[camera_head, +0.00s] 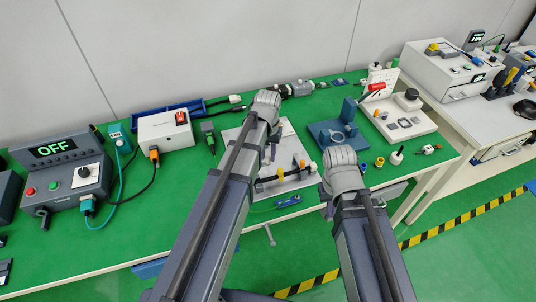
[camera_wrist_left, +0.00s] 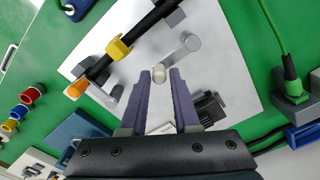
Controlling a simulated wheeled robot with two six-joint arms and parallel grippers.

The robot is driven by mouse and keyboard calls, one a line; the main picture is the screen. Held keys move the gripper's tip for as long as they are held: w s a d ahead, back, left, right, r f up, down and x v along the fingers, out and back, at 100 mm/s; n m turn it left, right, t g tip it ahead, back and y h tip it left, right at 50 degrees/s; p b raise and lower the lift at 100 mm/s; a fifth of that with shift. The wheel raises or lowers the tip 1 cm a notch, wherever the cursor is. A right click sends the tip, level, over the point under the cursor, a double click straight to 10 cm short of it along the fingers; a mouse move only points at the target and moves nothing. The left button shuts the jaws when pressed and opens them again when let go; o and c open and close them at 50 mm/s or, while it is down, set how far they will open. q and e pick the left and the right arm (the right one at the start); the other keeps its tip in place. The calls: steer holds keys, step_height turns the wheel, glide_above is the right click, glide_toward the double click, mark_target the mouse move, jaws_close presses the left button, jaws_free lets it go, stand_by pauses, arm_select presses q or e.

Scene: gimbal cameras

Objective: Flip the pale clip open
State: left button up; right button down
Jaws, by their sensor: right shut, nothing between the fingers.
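A black rod with an orange end (camera_wrist_left: 76,90) lies over a pale plate (camera_wrist_left: 105,25) in the left wrist view. A yellow clip (camera_wrist_left: 118,48) sits around the rod. My left gripper (camera_wrist_left: 160,80) is open. In the head view the plate (camera_head: 240,133) is partly covered by my left arm. My right gripper (camera_head: 392,190) is shut and empty at the table's front edge, partly hidden by its wrist.
A blue fixture (camera_head: 322,132) stands right of the plate, with small coloured rings nearby. A control box reading OFF (camera_head: 62,175) and a white box with a red switch (camera_head: 165,132) stand left, with cables. A green connector (camera_wrist_left: 292,88) lies beside the plate.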

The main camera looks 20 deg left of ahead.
mark_target(268, 157)
arm_select(q)
steer(key=o, duration=0.3)
steer(key=shift+r, duration=0.1)
step_height(268, 157, up, 8)
steer(key=p, duration=0.8)
steer(key=shift+f, duration=0.2)
steer(key=shift+s+d, duration=0.15)
steer(key=shift+s, duration=0.05)
steer(key=s+d+m, duration=0.1)
steer(key=s+d, duration=0.2)
steer(key=s, duration=0.2)
steer(key=s+d+m+y, duration=0.1)
steer(key=s+d, duration=0.3)
steer(key=s, duration=0.1)
steer(key=s+d+m, duration=0.2)
steer(key=s+d, duration=0.1)
steer(key=s, duration=0.2)
steer(key=shift+s+d, duration=0.2)
steer(key=shift+d, duration=0.15)
